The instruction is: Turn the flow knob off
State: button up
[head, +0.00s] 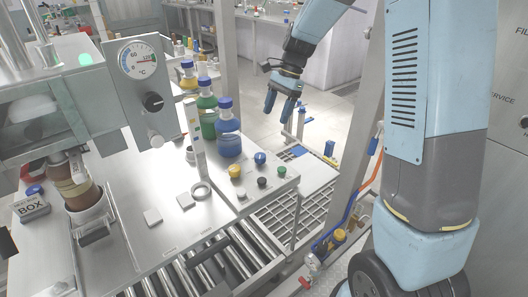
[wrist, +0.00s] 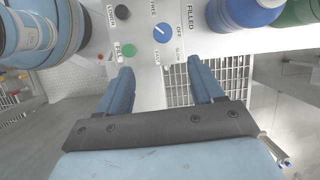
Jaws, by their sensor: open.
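The flow knob appears to be the blue knob (head: 260,158) near the right end of the steel table's control panel. In the wrist view the blue knob (wrist: 161,33) has a white pointer mark and printed labels around it, including OFF and SLOW to its right. The mark is slanted; I cannot tell which label it points to. My gripper (head: 278,107) is in the air beyond and above the panel, apart from the knob. In the wrist view my gripper (wrist: 161,72) is open and empty, with the knob ahead of and between its fingertips.
Near the knob are a yellow button (head: 235,171), a green button (head: 282,171) and a black button (head: 262,182). Blue-capped bottles, one of them blue (head: 228,145), stand close behind. A temperature gauge box (head: 140,75) rises at left. A roller conveyor (head: 215,262) runs in front.

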aim_at(260, 155)
jog(key=x, duration=1.5)
jog(key=shift+w+a, duration=0.2)
jog(key=shift+w, duration=0.1)
jog(key=shift+c, duration=0.4)
jog(key=c, duration=0.9)
jog(key=shift+d, duration=0.2)
jog(key=shift+c, duration=0.4)
jog(key=shift+a, duration=0.15)
jog(key=shift+a, duration=0.1)
